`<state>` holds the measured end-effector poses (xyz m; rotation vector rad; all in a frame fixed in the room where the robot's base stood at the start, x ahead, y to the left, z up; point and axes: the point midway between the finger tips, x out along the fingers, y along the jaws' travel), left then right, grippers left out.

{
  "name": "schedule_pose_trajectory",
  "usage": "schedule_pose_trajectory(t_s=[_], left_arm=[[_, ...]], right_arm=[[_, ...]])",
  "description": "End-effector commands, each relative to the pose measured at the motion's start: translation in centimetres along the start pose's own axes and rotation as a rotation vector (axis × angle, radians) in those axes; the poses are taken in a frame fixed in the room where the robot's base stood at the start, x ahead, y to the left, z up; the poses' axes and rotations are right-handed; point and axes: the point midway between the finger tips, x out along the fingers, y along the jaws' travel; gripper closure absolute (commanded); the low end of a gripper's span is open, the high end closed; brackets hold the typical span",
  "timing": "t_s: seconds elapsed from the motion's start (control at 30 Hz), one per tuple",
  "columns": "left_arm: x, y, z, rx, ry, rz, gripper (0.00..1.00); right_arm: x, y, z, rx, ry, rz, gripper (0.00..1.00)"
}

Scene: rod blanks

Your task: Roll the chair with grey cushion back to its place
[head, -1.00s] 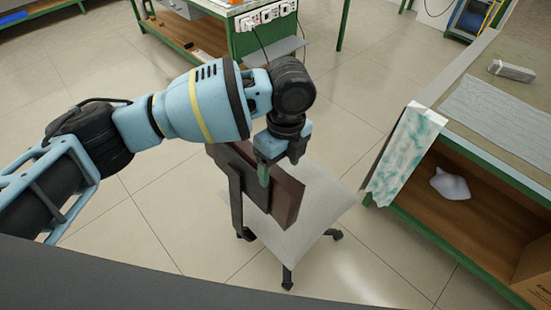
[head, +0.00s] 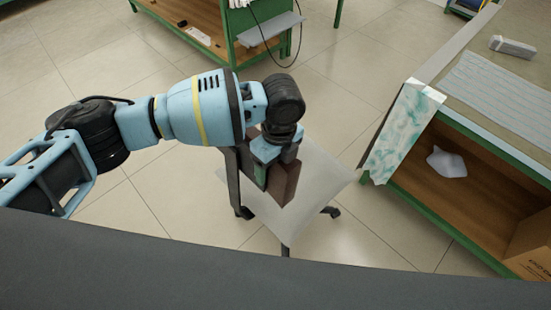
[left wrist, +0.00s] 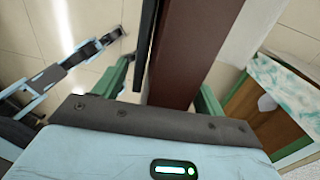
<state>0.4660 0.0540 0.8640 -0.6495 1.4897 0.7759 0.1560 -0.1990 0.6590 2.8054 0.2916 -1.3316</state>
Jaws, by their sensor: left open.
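The chair has a light grey cushion seat (head: 300,200), a brown backrest (head: 284,186) and a dark frame, with dark casters on the floor. It stands in the middle of the head view, its seat partly hidden by the backrest. My left gripper (head: 266,165) is open at the top of the backrest. In the left wrist view the brown backrest (left wrist: 190,55) passes between its two green fingers, with the dark frame beside it. I cannot tell whether the fingers touch it.
A green-framed workbench (head: 440,215) stands close to the chair's right, with a marbled sheet (head: 400,130) over its corner and a white cloth on its shelf. Another green bench (head: 190,25) with a hanging cable is at the back. Tiled floor is free between them.

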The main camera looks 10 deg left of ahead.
Motion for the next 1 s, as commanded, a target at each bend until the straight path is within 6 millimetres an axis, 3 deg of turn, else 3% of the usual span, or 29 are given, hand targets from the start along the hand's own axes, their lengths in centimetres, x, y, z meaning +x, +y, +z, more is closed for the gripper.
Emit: schedule_pose_trajectory(t_s=[0.13,0.67,1.0], left_arm=[[-0.01,0.01,0.01,0.0,0.0,0.0,0.29],[-0.05,0.01,0.0,0.0,0.0,0.0,0.98],[-0.1,-0.13,-0.33,0.001,0.001,0.0,1.0]], right_arm=[[0.03,0.0,0.02,0.0,-0.001,0.0,0.27],[0.08,0.0,0.13,0.0,-0.003,0.0,0.27],[0.06,0.0,0.03,-0.001,-0.001,0.0,0.27]])
